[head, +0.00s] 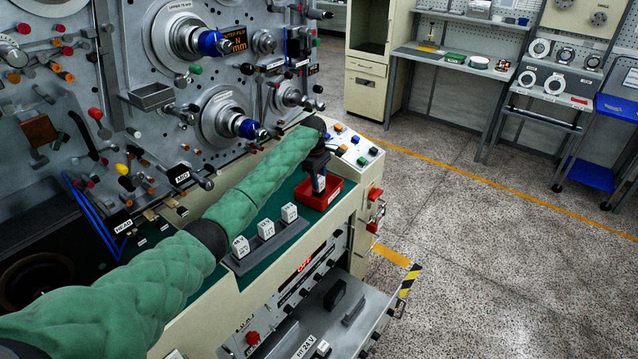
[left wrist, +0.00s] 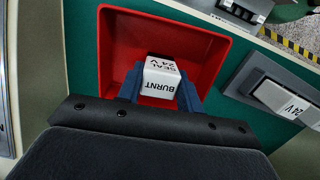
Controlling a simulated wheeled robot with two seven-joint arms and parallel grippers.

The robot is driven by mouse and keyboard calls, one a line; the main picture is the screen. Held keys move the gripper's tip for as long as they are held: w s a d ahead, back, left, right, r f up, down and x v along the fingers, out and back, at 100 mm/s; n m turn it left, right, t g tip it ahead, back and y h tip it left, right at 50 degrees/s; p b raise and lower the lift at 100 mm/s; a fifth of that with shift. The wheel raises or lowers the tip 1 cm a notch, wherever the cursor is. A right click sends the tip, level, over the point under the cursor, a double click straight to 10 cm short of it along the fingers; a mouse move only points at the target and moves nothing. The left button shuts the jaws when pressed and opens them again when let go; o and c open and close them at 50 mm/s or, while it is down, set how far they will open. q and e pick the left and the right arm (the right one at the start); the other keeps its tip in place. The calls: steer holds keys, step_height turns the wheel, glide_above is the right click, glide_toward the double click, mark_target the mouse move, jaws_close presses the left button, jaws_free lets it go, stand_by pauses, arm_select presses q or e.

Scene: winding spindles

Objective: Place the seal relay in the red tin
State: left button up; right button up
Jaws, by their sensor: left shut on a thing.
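The seal relay (left wrist: 161,77) is a white block marked "SEAL 24 V" and "BURNT" in the left wrist view. My left gripper (left wrist: 160,92) is shut on it, with a blue finger on either side. The red tin (left wrist: 205,50) is a square open tray around and below the relay in that view. In the head view my left gripper (head: 318,184) points down over the red tin (head: 331,193) on the green bench top. I cannot tell whether the relay touches the tin's floor. My right gripper is not in view.
A grey rack (head: 268,252) with white relays (head: 265,228) stands on the bench left of the tin. Coloured buttons (head: 361,161) sit on a panel behind the tin. The machine face (head: 165,95) with spindles rises behind my arm.

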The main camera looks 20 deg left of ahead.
arm_select(q)
steer(key=shift+d, duration=0.15)
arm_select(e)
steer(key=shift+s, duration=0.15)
arm_select(q)
steer(key=o, duration=1)
steer(key=shift+f, duration=0.1)
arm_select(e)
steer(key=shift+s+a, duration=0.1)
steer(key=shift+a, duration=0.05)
arm_select(q)
steer(key=shift+r+b, duration=0.4)
steer(key=shift+r, duration=0.1)
step_height(320, 180, up, 11)
steer(key=a+b, duration=0.1)
steer(key=b, duration=0.4)
steer(key=shift+w+a+r, duration=0.15)
steer(key=shift+w+a, duration=0.1)
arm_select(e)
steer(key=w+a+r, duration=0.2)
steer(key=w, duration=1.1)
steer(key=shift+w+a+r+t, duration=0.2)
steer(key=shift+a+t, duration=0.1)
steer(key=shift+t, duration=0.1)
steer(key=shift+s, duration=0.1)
